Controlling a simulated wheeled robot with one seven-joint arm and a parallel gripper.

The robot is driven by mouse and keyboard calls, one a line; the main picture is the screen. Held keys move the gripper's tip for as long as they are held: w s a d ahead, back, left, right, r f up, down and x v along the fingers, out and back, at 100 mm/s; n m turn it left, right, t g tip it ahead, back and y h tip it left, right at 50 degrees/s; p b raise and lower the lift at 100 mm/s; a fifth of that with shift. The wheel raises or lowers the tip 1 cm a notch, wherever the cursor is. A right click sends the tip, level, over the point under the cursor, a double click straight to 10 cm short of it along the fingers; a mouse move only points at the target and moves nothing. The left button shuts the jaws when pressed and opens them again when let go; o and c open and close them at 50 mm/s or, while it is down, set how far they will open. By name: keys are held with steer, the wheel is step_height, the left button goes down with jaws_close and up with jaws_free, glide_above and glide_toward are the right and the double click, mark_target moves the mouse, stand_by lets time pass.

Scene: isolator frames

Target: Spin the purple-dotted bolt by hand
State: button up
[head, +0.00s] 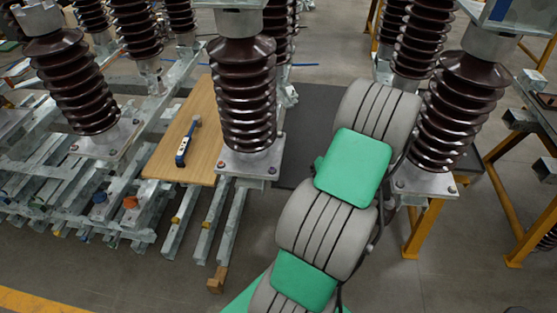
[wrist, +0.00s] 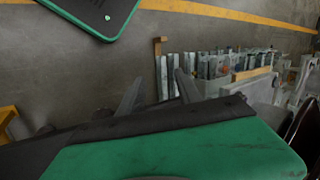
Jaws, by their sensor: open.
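No purple dot can be made out on any bolt in either view. Small bolts sit at the corners of the insulator base plates, such as the middle plate (head: 248,166) and the right plate (head: 424,184) in the head view. My arm rises between these two insulators and covers part of the right one's plate. My gripper does not show in the head view. In the wrist view, my gripper (wrist: 158,92) has its two dark fingers spread, with nothing between them. Floor and distant metal frames show beyond the fingers, and no bolt is close to them.
Brown ribbed insulators stand on steel frames, including a middle one (head: 243,98) and a right one (head: 458,110). A blue-and-white tool (head: 186,143) lies on a wooden board (head: 204,122). Yellow legs (head: 420,230) support the right frame. Open floor (head: 440,275) lies in front.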

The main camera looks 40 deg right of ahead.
steer(key=w+d+r+n+t, duration=0.2)
steer(key=w+d+r+n, duration=0.15)
steer(key=w+n, duration=0.3)
steer(key=n+y, duration=0.2)
steer(key=n, duration=1)
glide_toward(273, 169)
steer(key=shift+t, duration=0.3)
steer(key=x, duration=0.7)
steer(key=shift+s+a+f+b, duration=0.1)
steer(key=shift+f+b, duration=0.1)
steer(key=shift+b, duration=0.1)
steer(key=shift+c, duration=0.2)
jaws_close()
